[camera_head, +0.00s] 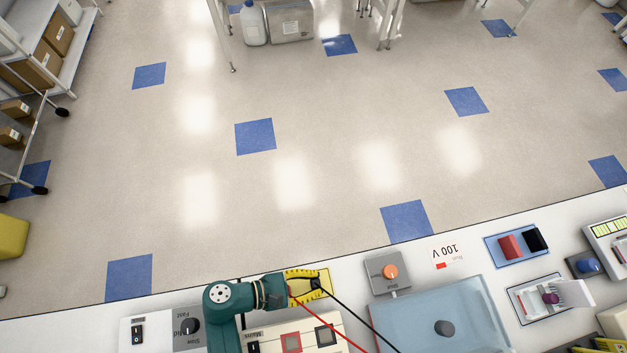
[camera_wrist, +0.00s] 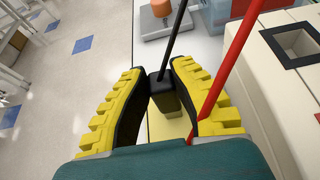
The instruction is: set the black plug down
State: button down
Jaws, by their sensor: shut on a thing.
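My gripper (camera_head: 306,284) has yellow ridged fingers and reaches out over the bench at the bottom of the head view. In the wrist view its fingers (camera_wrist: 160,82) are shut on the black plug (camera_wrist: 165,98), a dark block with a black cable (camera_wrist: 178,45) rising from its top. A pale yellow pad (camera_wrist: 163,127) lies beneath the plug; the pad also shows in the head view (camera_head: 326,278). I cannot tell whether the plug touches it. In the head view the plug is hard to tell from the dark fingers.
A red cable (camera_wrist: 236,65) runs close past the right finger. A white power unit (camera_head: 268,341) with a red-framed and a black-framed square stands near my wrist. To the right are an orange-knobbed box (camera_head: 385,286), a pale blue tank (camera_head: 430,318) and a blue pad (camera_head: 495,255) with red and black blocks.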

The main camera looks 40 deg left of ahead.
jog(key=c, duration=1)
grip_release()
jog(key=shift+c, duration=0.2)
jog(key=p+v, duration=0.5)
jog(key=v, duration=0.7)
jog(key=shift+p, duration=0.3)
jog(key=shift+f, duration=0.1)
